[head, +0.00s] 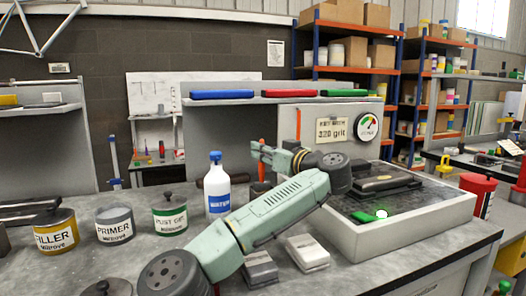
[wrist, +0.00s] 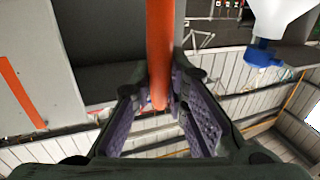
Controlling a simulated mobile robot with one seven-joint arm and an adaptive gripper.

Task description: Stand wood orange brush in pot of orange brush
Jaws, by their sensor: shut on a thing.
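My gripper (head: 262,151) is above the bench, right of the water bottle, and its jaws are shut on an orange brush handle (head: 262,142). In the wrist view the orange handle (wrist: 160,50) runs between the two fingers, and its rounded end shows near them. A dark pot-like thing (head: 260,187) stands under the gripper in the head view, partly hidden by my arm. I cannot tell whether the held brush touches it. A second orange stick-like thing (head: 298,123) shows in front of the grey panel, and it also shows in the wrist view (wrist: 20,92).
The white water bottle (head: 217,187) with a blue cap stands close left of my gripper. Two grey-white blocks (head: 307,252) lie in front. A grey tray (head: 440,208) is at right.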

